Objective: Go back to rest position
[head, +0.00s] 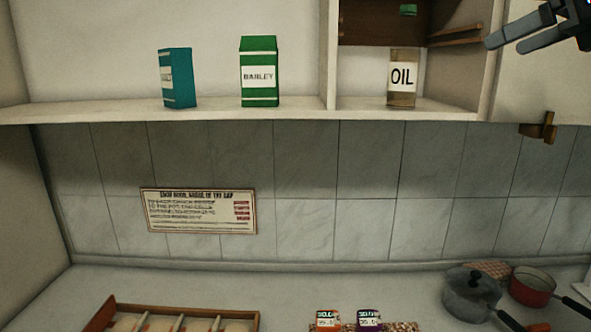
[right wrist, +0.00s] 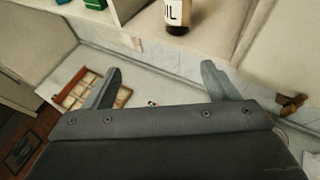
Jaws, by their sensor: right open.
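My right gripper (head: 515,38) shows at the top right of the head view, raised in front of the cupboard front at shelf height. In the right wrist view its two fingers (right wrist: 160,85) stand wide apart with nothing between them. The gripper is open and empty. My left gripper is in neither view.
The shelf (head: 205,112) holds a teal box (head: 178,78), a green BARLEY box (head: 259,71) and an OIL bottle (head: 403,78). On the counter are a wooden tray (head: 105,316), a grey lidded pot (head: 470,296) and a red pan (head: 533,285). A brown latch (head: 543,128) sticks out below the cupboard.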

